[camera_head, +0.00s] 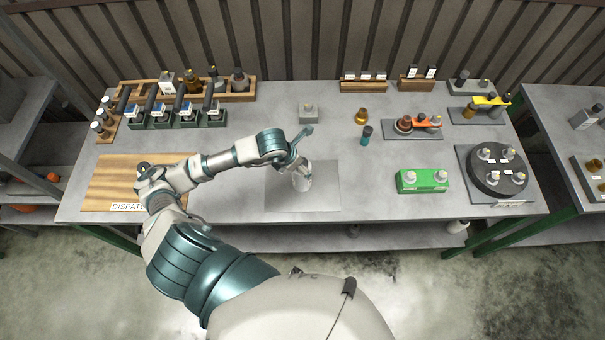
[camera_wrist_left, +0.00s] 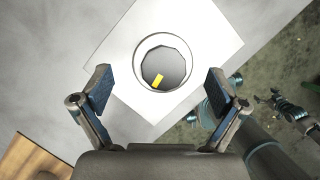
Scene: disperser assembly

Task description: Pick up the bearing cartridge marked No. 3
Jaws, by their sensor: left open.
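My left gripper (camera_head: 304,180) is over the pale mat (camera_head: 325,200) at the table's middle front. In the left wrist view the gripper (camera_wrist_left: 160,88) is open, its pads apart on both sides of a round vessel (camera_wrist_left: 185,55). The vessel has a pale rim, a grey inside and a yellow mark; whether the pads touch it is unclear. No number 3 is readable, so I cannot tell which part is the No. 3 cartridge. What looks like my right gripper (camera_wrist_left: 290,110) shows small in the wrist view, its jaws unclear.
A green rack (camera_head: 178,119) with labelled dark parts stands back left, above the wooden dispatch board (camera_head: 110,180). A green block (camera_head: 423,181) and a round dark fixture (camera_head: 497,169) stand right. A small grey block (camera_head: 308,112) stands behind the mat.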

